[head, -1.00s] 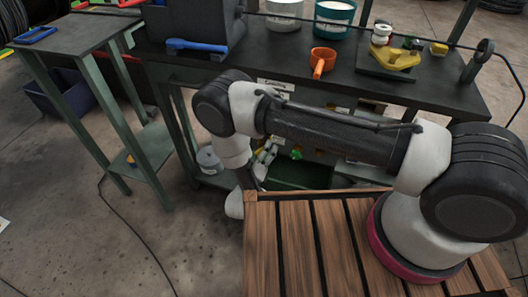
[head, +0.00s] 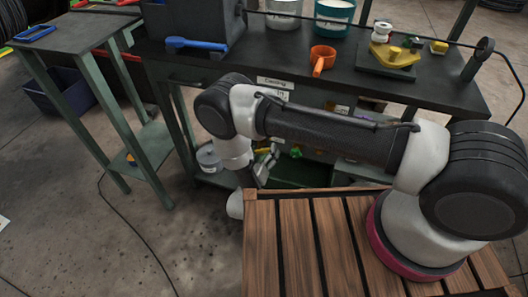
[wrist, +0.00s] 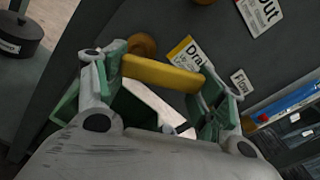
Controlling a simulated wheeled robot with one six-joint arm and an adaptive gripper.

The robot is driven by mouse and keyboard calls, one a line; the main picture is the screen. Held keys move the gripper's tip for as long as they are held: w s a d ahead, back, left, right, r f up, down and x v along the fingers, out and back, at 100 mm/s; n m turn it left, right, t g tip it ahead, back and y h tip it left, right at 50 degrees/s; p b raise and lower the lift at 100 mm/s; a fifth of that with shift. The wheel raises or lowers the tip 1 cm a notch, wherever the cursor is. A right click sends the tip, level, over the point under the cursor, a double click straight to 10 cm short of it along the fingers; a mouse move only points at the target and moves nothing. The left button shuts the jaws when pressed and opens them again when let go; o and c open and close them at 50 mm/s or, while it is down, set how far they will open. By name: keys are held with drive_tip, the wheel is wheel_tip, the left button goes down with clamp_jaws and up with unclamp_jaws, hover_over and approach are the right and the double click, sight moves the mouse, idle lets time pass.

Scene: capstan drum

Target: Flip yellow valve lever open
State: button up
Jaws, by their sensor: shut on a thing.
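The yellow valve lever (wrist: 160,73) is a flat bar in the wrist view, lying across the gap between my fingers, next to a round brass-brown fitting (wrist: 142,45). My gripper (wrist: 163,92), with green and grey fingers, is shut on the lever, one finger at each end of the bar. In the head view my gripper (head: 266,163) is low at the front of the dark bench, partly hidden by my arm.
Labels, one reading "Dra" (wrist: 190,55), are on the dark panel by the lever. A wooden slatted surface (head: 296,240) lies in front.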

sight(264, 149)
drive_tip(key=m, duration=0.2)
drive_tip(key=f+m, duration=0.1)
drive_tip(key=m, duration=0.2)
drive_tip(key=shift+f+m, duration=0.25)
drive_tip(key=shift+m, duration=0.05)
drive_tip(key=shift+a, duration=0.1)
idle(0.4)
drive_tip(key=o, duration=1)
wheel_tip(264, 149, up, 10)
drive_tip(key=shift+f, duration=0.1)
